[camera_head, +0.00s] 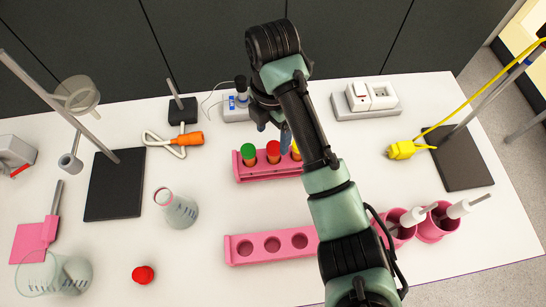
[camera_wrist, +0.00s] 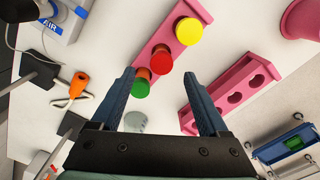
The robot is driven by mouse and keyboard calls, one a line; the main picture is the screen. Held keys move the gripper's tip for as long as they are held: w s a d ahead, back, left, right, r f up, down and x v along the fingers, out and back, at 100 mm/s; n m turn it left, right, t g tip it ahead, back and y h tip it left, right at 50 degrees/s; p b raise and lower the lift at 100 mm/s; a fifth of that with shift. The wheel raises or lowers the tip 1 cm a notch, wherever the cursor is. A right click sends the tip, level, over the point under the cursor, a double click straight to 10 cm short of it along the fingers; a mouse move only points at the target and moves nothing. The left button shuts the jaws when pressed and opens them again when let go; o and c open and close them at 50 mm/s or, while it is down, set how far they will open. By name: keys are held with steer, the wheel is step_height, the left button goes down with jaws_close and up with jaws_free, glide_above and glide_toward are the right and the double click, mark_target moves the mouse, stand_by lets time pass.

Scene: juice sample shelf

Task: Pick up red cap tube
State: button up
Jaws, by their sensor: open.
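The red cap tube (camera_head: 273,148) stands upright in the rear pink rack (camera_head: 265,174), between a green cap tube (camera_head: 248,152) and a yellow cap tube (camera_head: 296,150). My gripper (camera_head: 272,127) hangs just behind and above this row. In the wrist view the two fingers of my gripper (camera_wrist: 159,74) are spread wide and empty. The red cap (camera_wrist: 161,62) shows just beyond and between the fingertips, with the green cap (camera_wrist: 141,90) nearer the left finger. The yellow cap (camera_wrist: 188,31) is farther up the image. My arm partly hides the rack's right end in the head view.
An empty pink rack (camera_head: 236,255) lies in front. A flask (camera_head: 180,210), a beaker (camera_head: 74,277) and a red round object (camera_head: 143,274) are at left. Pink cups (camera_head: 440,225) stand at right. White table surface lies between the racks.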

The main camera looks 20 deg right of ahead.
mark_target(274, 147)
steer(key=shift+s+f+p, duration=0.1)
steer(key=shift+f+p, duration=0.6)
steer(key=shift+f, duration=0.85)
step_height(274, 147, down, 5)
steer(key=shift+d+r+p, duration=0.1)
steer(key=shift+r+p, duration=0.1)
steer(key=shift+p, duration=0.4)
jaws_close()
